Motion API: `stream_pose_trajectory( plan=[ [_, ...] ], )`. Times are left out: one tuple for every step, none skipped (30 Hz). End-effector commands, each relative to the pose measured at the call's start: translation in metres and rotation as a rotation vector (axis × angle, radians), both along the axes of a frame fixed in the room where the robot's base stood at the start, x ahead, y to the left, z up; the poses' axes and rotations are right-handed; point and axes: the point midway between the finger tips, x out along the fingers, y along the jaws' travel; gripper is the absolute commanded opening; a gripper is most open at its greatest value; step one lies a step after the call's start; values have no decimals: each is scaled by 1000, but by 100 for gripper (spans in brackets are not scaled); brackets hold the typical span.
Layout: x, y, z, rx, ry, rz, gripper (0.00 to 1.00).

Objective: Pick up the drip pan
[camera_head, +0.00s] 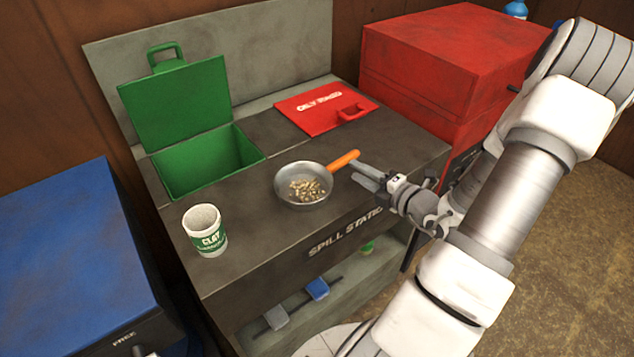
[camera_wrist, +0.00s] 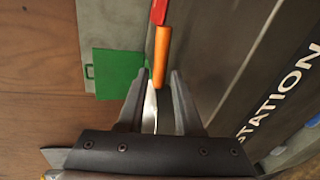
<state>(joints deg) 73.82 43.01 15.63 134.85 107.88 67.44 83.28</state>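The drip pan (camera_head: 290,176) is a round grey metal pan with an orange handle (camera_head: 344,160). It sits on the dark bench top and holds a heap of pale granules (camera_head: 305,190). Its handle points up and right, toward my gripper (camera_head: 360,174). My gripper is open, with its fingers just to the right of the handle's end. In the wrist view the orange handle (camera_wrist: 162,58) appears at the gap between the fingertips (camera_wrist: 162,76). I cannot tell whether they touch it. The pan's bowl does not show clearly there.
A red lid (camera_head: 310,112) lies flat behind the pan. A red cabinet (camera_head: 440,60) stands right, a blue box (camera_head: 75,245) left.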

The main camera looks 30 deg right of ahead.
Motion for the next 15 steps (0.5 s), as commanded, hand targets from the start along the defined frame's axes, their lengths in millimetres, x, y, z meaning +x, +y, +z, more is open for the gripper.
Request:
stream_pose_trajectory(
  plan=[
    [7,2,-3,0,-1,3,34],
    [10,2,-3,0,-1,2,34],
    [13,3,-4,-1,0,2,34],
    [15,3,-4,-1,0,1,34],
    [16,3,-4,-1,0,1,34],
    [18,3,-4,-1,0,0,34],
    [20,3,-5,-1,0,0,34],
    [22,4,-6,-1,-1,1,34],
    [26,6,-7,-1,-1,2,34],
    [30,7,-9,-1,-1,3,34],
    [35,8,-11,-1,-1,3,34],
    [41,9,-13,-1,-1,4,34],
    [46,10,-14,-2,-2,4,34],
    [50,11,-14,-1,-2,3,34],
    [55,12,-15,-2,-1,4,34]
  ],
)
